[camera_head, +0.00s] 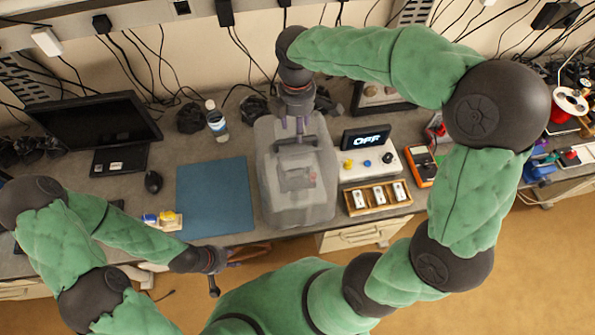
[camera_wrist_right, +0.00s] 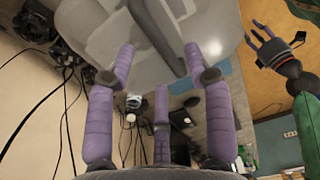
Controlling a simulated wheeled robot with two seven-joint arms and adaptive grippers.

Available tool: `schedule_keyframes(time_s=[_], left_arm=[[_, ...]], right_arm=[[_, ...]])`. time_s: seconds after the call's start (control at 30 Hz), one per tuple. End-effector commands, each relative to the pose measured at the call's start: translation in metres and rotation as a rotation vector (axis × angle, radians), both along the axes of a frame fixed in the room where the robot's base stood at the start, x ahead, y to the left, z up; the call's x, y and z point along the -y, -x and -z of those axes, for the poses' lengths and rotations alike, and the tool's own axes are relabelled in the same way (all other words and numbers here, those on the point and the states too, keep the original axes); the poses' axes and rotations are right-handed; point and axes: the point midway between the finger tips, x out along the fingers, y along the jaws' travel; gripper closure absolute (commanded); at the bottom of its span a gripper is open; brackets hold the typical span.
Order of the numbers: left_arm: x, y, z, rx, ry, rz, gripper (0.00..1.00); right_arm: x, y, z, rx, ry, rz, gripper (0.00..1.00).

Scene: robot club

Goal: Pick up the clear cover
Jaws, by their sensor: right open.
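The clear cover (camera_head: 318,200) is a translucent grey box standing on the desk, with a raised handle on top. In the right wrist view the cover (camera_wrist_right: 100,30) fills the top, and its dark handle bar (camera_wrist_right: 152,30) crosses the space between my fingertips. My right gripper (camera_head: 299,128) is over the far part of the cover, pointing at the handle. Its purple fingers (camera_wrist_right: 160,52) are open, spread either side of the bar; contact cannot be told. My left gripper (camera_head: 222,272) is off the desk's front edge, left of the cover. Its fingers are spread and empty in the right wrist view (camera_wrist_right: 262,36).
A blue mat (camera_head: 215,198) lies left of the cover, with a water bottle (camera_head: 216,122) behind it. Right of the cover are a white box (camera_head: 370,161) with buttons and an OFF display (camera_head: 366,139), and a wooden tray (camera_head: 378,209). Cables hang behind.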

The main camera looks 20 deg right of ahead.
Motion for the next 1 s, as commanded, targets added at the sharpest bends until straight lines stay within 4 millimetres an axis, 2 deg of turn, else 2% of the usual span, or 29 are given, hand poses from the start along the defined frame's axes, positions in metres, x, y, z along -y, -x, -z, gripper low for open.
schedule_keyframes(time_s=[0.27,0.6,0.87,0.9,1.0], left_arm=[[0.0,0.0,-0.001,0.0,0.0,0.0,0.6],[0.0,0.0,-0.006,0.0,0.0,0.0,0.6],[0.0,0.0,-0.006,0.0,0.0,0.0,0.6],[0.0,0.0,-0.006,0.0,0.0,0.0,0.6],[0.0,0.0,-0.006,0.0,0.0,0.0,0.6]], right_arm=[[0.0,-0.001,0.02,-0.001,0.0,-0.001,0.48],[-0.001,-0.004,0.061,-0.001,0.0,0.0,0.48],[-0.001,-0.004,0.065,0.001,-0.001,-0.001,0.48],[-0.001,-0.004,0.065,0.001,-0.001,-0.001,0.51],[-0.001,-0.004,0.065,0.001,-0.002,-0.001,0.79]])
